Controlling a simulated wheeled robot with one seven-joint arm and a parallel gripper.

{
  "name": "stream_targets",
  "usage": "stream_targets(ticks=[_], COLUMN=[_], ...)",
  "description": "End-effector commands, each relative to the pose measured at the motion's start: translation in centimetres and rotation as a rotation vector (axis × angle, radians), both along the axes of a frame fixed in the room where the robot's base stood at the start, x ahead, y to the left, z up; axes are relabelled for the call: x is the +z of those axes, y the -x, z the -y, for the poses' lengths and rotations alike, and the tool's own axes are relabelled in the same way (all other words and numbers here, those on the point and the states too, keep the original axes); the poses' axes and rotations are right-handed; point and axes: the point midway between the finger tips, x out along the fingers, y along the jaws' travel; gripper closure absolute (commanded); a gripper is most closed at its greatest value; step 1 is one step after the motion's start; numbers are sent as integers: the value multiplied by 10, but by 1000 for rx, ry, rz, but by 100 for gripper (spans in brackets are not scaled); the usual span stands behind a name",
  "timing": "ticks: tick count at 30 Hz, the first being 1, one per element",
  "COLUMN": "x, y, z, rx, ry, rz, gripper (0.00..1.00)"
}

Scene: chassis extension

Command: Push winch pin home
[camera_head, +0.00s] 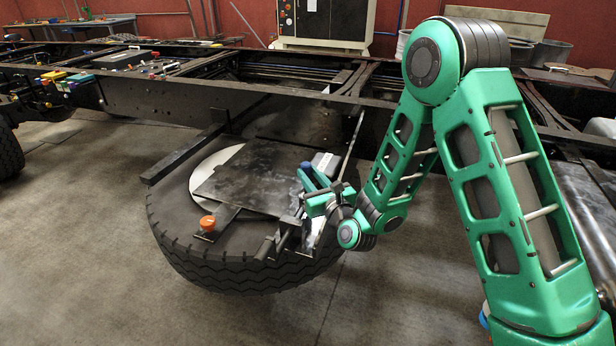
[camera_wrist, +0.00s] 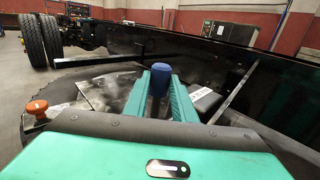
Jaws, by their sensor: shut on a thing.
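My gripper (camera_head: 317,192) is beside the right edge of the dark plate over the spare wheel. In the wrist view its two green fingers (camera_wrist: 160,98) are closed around a dark pin with a blue cap (camera_wrist: 161,72). The blue cap stands up between the fingertips, and the pin's lower end is hidden. An orange knob (camera_head: 207,222) stands at the plate's near left side, apart from my gripper; it also shows in the wrist view (camera_wrist: 37,107). No label shows which of the two is the winch pin.
The spare tyre (camera_head: 215,262) lies flat under the dark plate (camera_head: 250,177). The black chassis rail (camera_head: 190,103) runs just behind. A grey box with a white label (camera_head: 325,163) sits close behind my gripper. The floor in front is clear.

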Motion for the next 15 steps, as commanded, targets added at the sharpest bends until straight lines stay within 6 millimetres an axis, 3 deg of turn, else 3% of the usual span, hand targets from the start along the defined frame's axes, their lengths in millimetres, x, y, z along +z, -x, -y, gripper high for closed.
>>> stream_targets(ticks=[15], x=[-6], y=[0], z=[0], rx=[0], ry=[1], rz=[-2], gripper=[100])
